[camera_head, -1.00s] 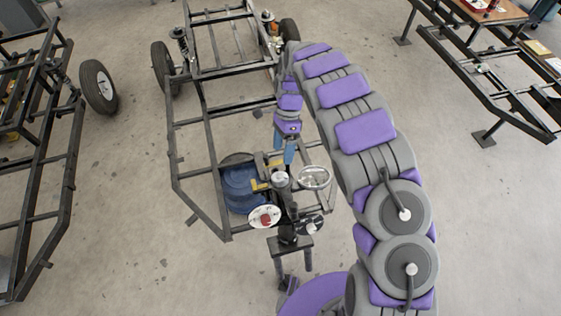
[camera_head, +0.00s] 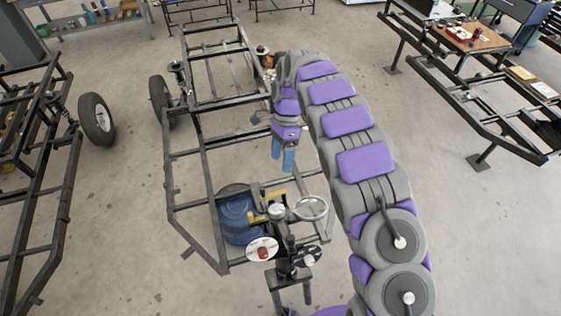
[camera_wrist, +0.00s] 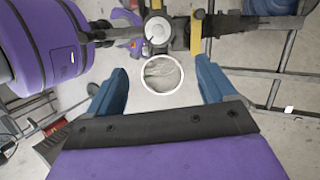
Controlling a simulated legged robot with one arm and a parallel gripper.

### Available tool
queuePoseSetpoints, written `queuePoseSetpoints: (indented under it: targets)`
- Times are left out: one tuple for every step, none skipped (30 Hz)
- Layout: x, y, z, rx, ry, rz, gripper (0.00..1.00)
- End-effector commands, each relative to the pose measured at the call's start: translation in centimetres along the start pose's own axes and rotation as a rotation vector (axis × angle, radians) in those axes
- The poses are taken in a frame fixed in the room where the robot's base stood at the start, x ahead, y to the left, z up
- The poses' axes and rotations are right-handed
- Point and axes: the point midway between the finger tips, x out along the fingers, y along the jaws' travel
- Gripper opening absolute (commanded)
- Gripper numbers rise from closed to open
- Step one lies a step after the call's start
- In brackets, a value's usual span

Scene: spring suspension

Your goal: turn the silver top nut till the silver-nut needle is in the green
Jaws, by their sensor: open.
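The silver top nut (camera_head: 277,211) sits on top of the dark spring stand, between yellow brackets (camera_head: 268,196). In the wrist view the nut shows as a round silver cap (camera_wrist: 158,30). Near it are a white dial with a red centre (camera_head: 263,250), a dark dial (camera_head: 310,257) and a round silver-rimmed disc (camera_head: 311,208). The dial markings and needles are too small to read. My gripper (camera_head: 283,165) has blue fingers, open and empty, beyond and apart from the nut. In the wrist view the rimmed disc (camera_wrist: 162,73) shows between the fingers, the nut above it.
A blue drum (camera_head: 238,218) stands left of the stand inside a black chassis frame (camera_head: 171,185). Another frame with a wheel (camera_head: 96,118) is at left. A wooden-topped table (camera_head: 478,38) is at back right. Open floor lies at lower left and right.

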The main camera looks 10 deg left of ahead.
Motion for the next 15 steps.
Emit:
queuePoseSetpoints:
  targets:
    - [0.0, 0.1, 0.1, -0.016, 0.004, -0.004, 0.84]
    - [-0.1, 0.1, 0.1, -0.034, 0.007, -0.008, 0.84]
    - [-0.1, 0.3, 0.1, -0.067, 0.014, -0.017, 0.84]
    - [-0.2, 0.3, 0.1, -0.101, 0.021, -0.028, 0.84]
    - [-0.3, 0.4, 0.2, -0.141, 0.029, -0.040, 0.84]
    - [-0.2, 0.6, 0.2, -0.204, 0.041, -0.051, 0.84]
    - [-0.2, 0.8, 0.3, -0.259, 0.054, -0.063, 0.84]
    - [-0.4, 0.9, 0.3, -0.319, 0.071, -0.079, 0.84]
    - [-0.3, 1.4, 0.4, -0.400, 0.089, -0.091, 0.84]
    - [-0.3, 1.5, 0.4, -0.464, 0.106, -0.106, 0.84]
    - [-0.3, 1.8, 0.5, -0.528, 0.123, -0.113, 0.84]
    - [-0.4, 2.1, 0.6, -0.615, 0.150, -0.128, 0.84]
    - [-0.2, 2.5, 0.7, -0.681, 0.166, -0.133, 0.84]
    - [-0.1, 2.8, 0.7, -0.747, 0.184, -0.138, 0.84]
    - [-0.2, 3.2, 0.9, -0.837, 0.213, -0.149, 0.84]
